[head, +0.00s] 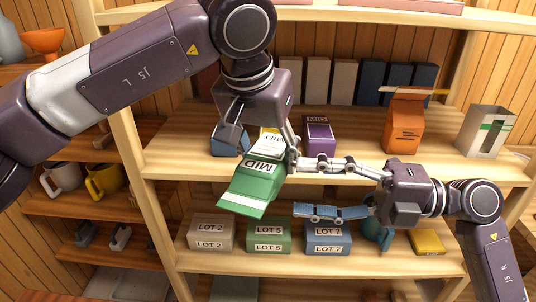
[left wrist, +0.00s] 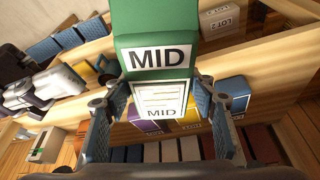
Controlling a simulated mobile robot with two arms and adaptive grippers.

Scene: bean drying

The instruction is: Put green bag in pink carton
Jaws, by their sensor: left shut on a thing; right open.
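My left gripper (head: 262,150) is shut on the green bag (head: 250,188), a green packet with a white "MID" label. The bag hangs tilted in front of the middle shelf, its lower end toward lower left. In the left wrist view the bag (left wrist: 150,24) lies between the fingers (left wrist: 160,92), with a white printed panel near them. My right gripper (head: 298,187) is open and empty, its fingers pointing left just right of the bag. The upper finger is close to my left gripper; I cannot tell if they touch. I see no clearly pink carton.
The middle shelf bears a purple packet (head: 319,132), a blue packet (head: 229,142), an orange carton (head: 403,125) and a white-green carton (head: 487,130). Below are boxes "LOT 2" (head: 211,232), "LOT 5" (head: 269,233) and "LOT 7" (head: 327,237). Mugs (head: 103,182) stand left.

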